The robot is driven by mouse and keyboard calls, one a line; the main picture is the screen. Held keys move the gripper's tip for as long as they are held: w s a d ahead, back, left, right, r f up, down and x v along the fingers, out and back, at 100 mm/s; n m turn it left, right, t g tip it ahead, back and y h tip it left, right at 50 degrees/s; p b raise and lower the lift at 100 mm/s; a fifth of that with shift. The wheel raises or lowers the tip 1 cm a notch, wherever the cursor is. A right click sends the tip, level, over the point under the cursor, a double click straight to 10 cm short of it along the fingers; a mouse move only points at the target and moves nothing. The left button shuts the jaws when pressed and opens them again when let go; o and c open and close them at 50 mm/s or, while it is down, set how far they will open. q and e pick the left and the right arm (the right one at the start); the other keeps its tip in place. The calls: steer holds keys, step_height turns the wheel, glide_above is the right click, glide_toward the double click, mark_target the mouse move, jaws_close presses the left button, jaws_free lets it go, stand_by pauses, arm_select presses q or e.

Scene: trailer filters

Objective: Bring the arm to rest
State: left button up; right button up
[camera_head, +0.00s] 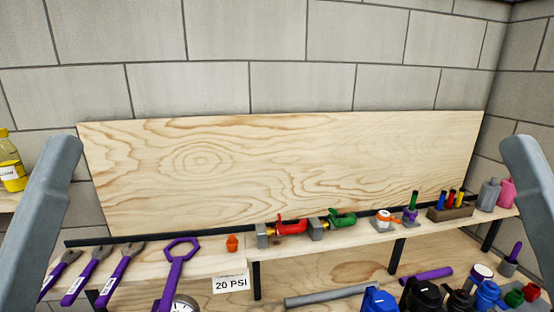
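My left arm (42,222) comes up along the left edge of the head view as a grey link. My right arm (528,185) shows as a similar grey link at the right edge. Both links are apart from the shelf items as far as I can tell. Neither gripper's fingers are in view, so I cannot see what they hold.
A wooden shelf (345,242) runs below a wooden board (290,165). It bears purple-handled tools (112,272), a purple wrench (178,268), red (292,227) and green (342,219) valves, and a brown holder (452,213). Several dark and blue caps (380,299) sit lower right.

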step_height(320, 180, up, 34)
steer(key=f+p, duration=0.1)
steer(key=p, duration=3)
step_height(320, 180, down, 41)
steer(key=b, duration=4.1)
steer(key=shift+r, duration=0.2)
steer(key=shift+w, duration=0.1)
